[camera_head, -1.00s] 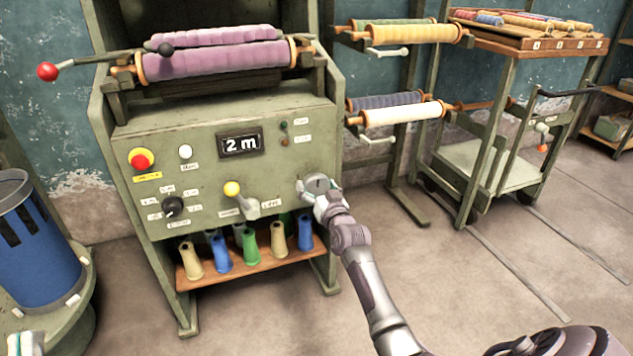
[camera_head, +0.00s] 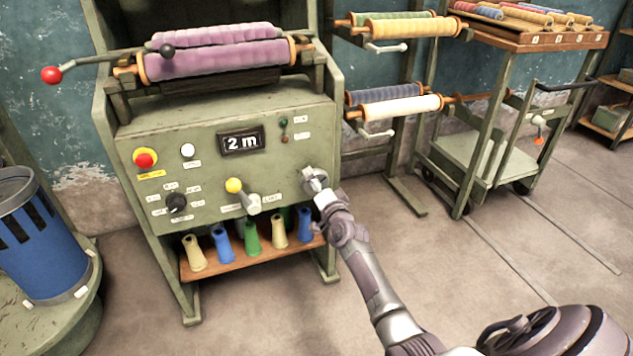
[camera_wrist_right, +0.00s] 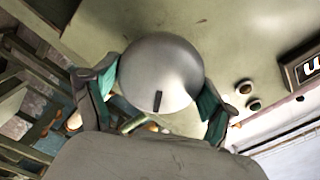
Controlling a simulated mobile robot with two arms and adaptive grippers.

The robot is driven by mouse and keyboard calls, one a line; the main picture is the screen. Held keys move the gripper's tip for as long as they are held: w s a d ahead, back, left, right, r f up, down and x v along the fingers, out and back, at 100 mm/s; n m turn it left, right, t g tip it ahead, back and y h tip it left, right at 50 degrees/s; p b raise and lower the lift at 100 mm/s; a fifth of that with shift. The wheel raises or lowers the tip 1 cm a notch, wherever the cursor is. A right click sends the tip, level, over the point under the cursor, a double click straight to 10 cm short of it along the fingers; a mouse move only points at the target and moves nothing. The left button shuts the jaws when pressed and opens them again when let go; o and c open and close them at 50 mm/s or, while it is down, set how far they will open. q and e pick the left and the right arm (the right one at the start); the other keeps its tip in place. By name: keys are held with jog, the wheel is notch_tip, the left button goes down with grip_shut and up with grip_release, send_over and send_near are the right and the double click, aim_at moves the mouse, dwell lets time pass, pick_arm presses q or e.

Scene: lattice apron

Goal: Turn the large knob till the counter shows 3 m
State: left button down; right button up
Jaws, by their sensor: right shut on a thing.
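The large knob (camera_wrist_right: 160,65) is a round grey metal knob with a dark line on its face, at the lower right of the green machine's panel. My right gripper (camera_head: 315,182) is at the knob in the head view and largely hides it there. In the right wrist view the fingers of my right gripper (camera_wrist_right: 157,98) are shut on the knob, one on each side, with green pads. The counter (camera_head: 241,142) reads 2 m. Part of the counter shows tilted in the right wrist view (camera_wrist_right: 305,67). My left gripper is out of view.
Left of the knob is a yellow-tipped lever (camera_head: 243,194). A red button (camera_head: 145,159) and a black selector (camera_head: 176,203) sit further left. Several cones stand on a shelf (camera_head: 190,273) below. A roll rack (camera_head: 400,105) stands to the right.

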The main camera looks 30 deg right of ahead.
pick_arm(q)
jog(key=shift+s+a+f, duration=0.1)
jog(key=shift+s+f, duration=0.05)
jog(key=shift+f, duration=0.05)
pick_arm(e)
jog(key=shift+m, duration=0.6)
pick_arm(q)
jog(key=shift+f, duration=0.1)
pick_arm(e)
jog(key=o, duration=1)
jog(key=shift+c, duration=0.2)
jog(key=shift+s, duration=0.1)
jog(key=v, duration=1.1)
jog(key=shift+s, duration=0.4)
jog(key=shift+a, duration=0.15)
